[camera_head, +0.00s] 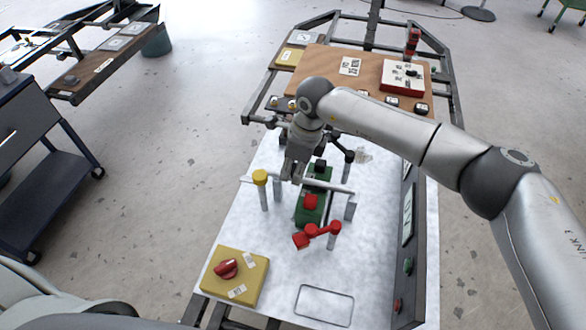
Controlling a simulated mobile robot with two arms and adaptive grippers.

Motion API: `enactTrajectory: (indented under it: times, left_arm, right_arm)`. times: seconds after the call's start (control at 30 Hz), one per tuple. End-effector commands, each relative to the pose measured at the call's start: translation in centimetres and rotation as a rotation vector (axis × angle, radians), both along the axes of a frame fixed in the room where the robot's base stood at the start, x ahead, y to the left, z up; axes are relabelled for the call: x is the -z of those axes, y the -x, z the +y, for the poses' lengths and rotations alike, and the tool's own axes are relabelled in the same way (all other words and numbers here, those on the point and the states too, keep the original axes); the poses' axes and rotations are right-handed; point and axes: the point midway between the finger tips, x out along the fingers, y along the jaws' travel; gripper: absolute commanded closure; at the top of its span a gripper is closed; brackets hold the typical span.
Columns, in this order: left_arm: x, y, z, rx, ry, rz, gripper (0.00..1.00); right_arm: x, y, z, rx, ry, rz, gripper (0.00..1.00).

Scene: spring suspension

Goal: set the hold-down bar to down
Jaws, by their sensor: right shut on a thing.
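The hold-down bar (330,188) is a thin light-grey rod lying crosswise over the white work plate. It spans from near the yellow-capped post (260,177) on the left to a grey post (350,207) on the right. It passes above the green block (312,205) with a red knob (310,201) on it. My right gripper (291,178) reaches down from above and is shut on the bar left of its middle. The fingertips are small and partly hidden by the hand. My left gripper is out of view.
A red lever (317,233) stands just in front of the bar. A yellow box with a red rotary knob (227,268) sits at front left. An upright dark panel (408,215) lines the right side. A brown board (335,72) lies behind. The plate's front is mostly clear.

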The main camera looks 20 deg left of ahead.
Motion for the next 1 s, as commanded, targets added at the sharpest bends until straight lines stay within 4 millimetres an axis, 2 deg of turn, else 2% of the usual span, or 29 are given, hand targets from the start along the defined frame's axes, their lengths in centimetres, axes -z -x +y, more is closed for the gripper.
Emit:
enactTrajectory:
  times: [0.23,0.53,0.57,0.7,0.73,1.0]
  left_arm:
    - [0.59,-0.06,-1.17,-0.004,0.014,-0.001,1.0]
    - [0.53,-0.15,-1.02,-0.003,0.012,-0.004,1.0]
    - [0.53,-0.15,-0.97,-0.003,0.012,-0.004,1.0]
    - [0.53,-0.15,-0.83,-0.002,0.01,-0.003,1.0]
    - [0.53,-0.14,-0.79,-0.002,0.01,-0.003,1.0]
    - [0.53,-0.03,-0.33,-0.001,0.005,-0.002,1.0]
  right_arm:
    - [0.24,0.11,0.47,-0.004,-0.014,-0.002,1.0]
    - [0.21,0.17,0.53,-0.005,-0.015,-0.001,1.0]
    - [0.2,0.17,0.54,-0.005,-0.015,-0.001,0.73]
    - [0.23,0.16,0.44,-0.005,-0.012,-0.001,0.55]
    - [0.25,0.14,0.4,-0.004,-0.011,-0.001,0.52]
    - [0.3,0.07,0.22,-0.002,-0.007,0.0,0.52]
